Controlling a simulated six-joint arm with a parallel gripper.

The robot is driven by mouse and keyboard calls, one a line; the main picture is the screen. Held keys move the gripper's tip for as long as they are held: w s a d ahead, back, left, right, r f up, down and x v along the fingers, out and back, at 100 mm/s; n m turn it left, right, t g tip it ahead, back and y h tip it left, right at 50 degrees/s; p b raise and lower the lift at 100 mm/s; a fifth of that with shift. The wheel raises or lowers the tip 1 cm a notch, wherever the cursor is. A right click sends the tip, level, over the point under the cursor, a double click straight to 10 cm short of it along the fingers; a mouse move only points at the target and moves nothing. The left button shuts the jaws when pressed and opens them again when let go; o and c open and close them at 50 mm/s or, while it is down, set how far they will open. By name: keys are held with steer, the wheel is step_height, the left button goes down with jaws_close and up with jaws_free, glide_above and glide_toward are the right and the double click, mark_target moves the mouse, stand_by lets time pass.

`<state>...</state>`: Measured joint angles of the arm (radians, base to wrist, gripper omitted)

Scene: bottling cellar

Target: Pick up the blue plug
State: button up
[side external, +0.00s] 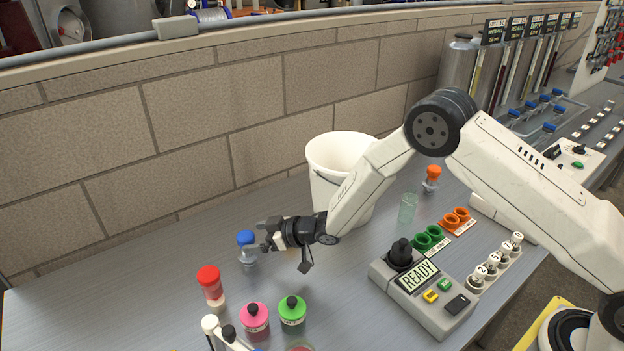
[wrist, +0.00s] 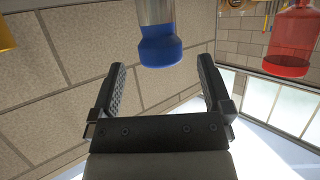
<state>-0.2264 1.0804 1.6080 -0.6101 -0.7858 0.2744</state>
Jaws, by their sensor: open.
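The blue plug (side external: 245,237) sits upright on a small clear bottle (side external: 248,258) on the grey bench, left of centre in the side view. My gripper (side external: 266,240) is open and empty, level and just to the right of the plug. In the wrist view the blue plug (wrist: 160,46) shows ahead of the open jaws (wrist: 162,68), roughly centred between them. No contact with either finger is visible. The pale bottle (wrist: 155,10) joins the plug at the top edge of that view.
A white bucket (side external: 318,188) stands behind my gripper. A READY control box (side external: 440,310) is at right. Bare bench (side external: 110,275) lies to the left.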

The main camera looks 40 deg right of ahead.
mark_target(239, 233)
steer(key=shift+x, duration=2.6)
steer(key=shift+r, duration=0.1)
jaws_close()
steer(key=shift+r, duration=0.15)
steer(key=shift+a+r, duration=0.1)
steer(key=shift+r, duration=0.6)
steer(key=s+d+r, duration=0.4)
steer(key=s+r, duration=0.7)
steer(key=s, duration=0.2)
steer(key=shift+d+r, duration=0.2)
